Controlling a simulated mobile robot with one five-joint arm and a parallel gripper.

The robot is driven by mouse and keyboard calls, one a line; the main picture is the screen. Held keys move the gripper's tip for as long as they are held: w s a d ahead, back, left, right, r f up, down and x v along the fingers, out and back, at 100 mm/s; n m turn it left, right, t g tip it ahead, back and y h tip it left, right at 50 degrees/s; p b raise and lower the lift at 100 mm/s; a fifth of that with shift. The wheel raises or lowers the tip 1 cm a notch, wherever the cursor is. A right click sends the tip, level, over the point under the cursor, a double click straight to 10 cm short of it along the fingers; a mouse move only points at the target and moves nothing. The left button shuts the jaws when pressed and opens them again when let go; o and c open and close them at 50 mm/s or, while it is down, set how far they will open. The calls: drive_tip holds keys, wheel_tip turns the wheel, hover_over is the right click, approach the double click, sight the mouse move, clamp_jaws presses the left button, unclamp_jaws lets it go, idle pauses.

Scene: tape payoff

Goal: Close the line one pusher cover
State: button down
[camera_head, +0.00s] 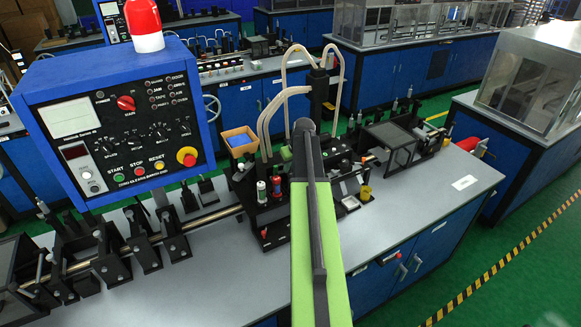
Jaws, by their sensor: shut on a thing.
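My arm reaches forward from the bottom centre over the near bench (400,225), and its black end stands over the machine in the middle. My gripper is hidden behind or below the arm, so its jaws and anything in them do not show. No part is clearly marked as the line one pusher cover. A dark-framed box with a see-through top (390,137) sits on the line right of the arm. Another dark-framed box (18,268) is at the far left. I cannot tell whether either is the cover, or whether it is open.
A blue control panel (120,115) with a red beacon (143,22) rises at the left. Pale hoses (288,92) loop up behind the arm's end. The bench's right front top is mostly clear.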

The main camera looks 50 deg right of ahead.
idle(0.3)
drive_tip(key=shift+w+a, duration=0.25)
drive_tip(key=shift+a, duration=0.45)
drive_tip(key=shift+w+a, duration=0.2)
drive_tip(key=shift+a, duration=0.5)
drive_tip(key=c, duration=1.3)
unclamp_jaws()
drive_tip(key=p+v, duration=1.6)
drive_tip(key=v, duration=0.1)
drive_tip(key=shift+r, duration=0.25)
drive_tip(key=shift+d, duration=0.1)
